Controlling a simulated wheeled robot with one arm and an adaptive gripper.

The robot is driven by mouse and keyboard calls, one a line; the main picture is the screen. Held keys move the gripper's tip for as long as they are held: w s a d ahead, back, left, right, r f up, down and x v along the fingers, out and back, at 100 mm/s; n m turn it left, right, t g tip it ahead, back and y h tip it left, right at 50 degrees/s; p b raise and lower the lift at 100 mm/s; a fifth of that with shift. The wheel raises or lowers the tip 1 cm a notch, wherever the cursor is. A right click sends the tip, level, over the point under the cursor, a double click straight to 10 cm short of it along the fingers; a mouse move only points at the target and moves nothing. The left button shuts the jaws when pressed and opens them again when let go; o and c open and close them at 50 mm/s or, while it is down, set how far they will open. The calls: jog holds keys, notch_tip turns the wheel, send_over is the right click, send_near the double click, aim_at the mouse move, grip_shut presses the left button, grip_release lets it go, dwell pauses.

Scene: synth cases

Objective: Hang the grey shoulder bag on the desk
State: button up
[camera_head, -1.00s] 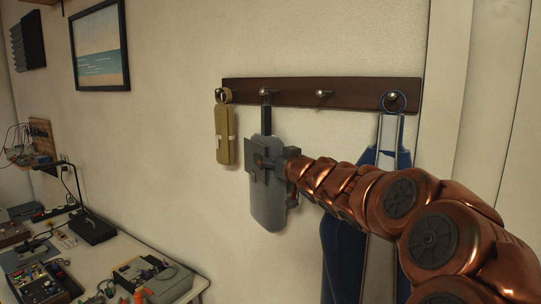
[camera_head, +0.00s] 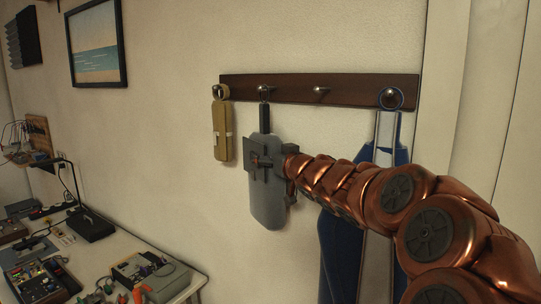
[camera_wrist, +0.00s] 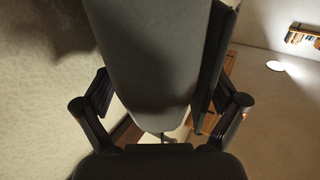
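The grey shoulder bag (camera_head: 267,207) is upright against the wall, below the second peg (camera_head: 264,89) of a dark wooden rack. Its dark strap (camera_head: 264,119) rises to a thin loop at that peg; I cannot tell whether the loop is fully around it. My gripper (camera_head: 263,162) is at the bag's upper body, with fingers closed about its sides. In the wrist view the bag (camera_wrist: 158,60) fills the space between the fingers. The desk (camera_head: 130,246) is at the lower left, apart from the bag.
The rack (camera_head: 345,90) also holds a tan pouch (camera_head: 222,135) on the left peg and a blue apron-like item (camera_head: 340,235) on the right peg, partly behind my arm. The third peg (camera_head: 320,90) is bare. Electronics and tools crowd the desk.

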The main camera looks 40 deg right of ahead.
dwell(0.3)
jog(key=s+a, duration=0.2)
jog(key=s, duration=1)
jog(key=shift+a, duration=0.15)
jog(key=shift+w, duration=0.1)
jog(key=s+a+f+g, duration=0.1)
jog(key=a+f+g, duration=0.2)
jog(key=f, duration=0.3)
jog(key=s+a+f+m+g+h, duration=0.1)
jog(key=a+f+g, duration=0.2)
jog(key=f, duration=0.4)
jog(key=s+a+f+g, duration=0.1)
jog(key=a+f+g, duration=0.2)
jog(key=f, duration=0.3)
jog(key=s+a+f+n+g+y, duration=0.1)
jog(key=s+a+f+g, duration=0.4)
jog(key=s+a, duration=0.5)
jog(key=s+a+f+n+g+y, duration=0.2)
jog(key=s+a+f+g, duration=0.3)
jog(key=s+a, duration=0.5)
jog(key=s+f+y, duration=0.1)
jog(key=s+f, duration=0.1)
jog(key=s, duration=0.1)
jog(key=shift+a, duration=0.2)
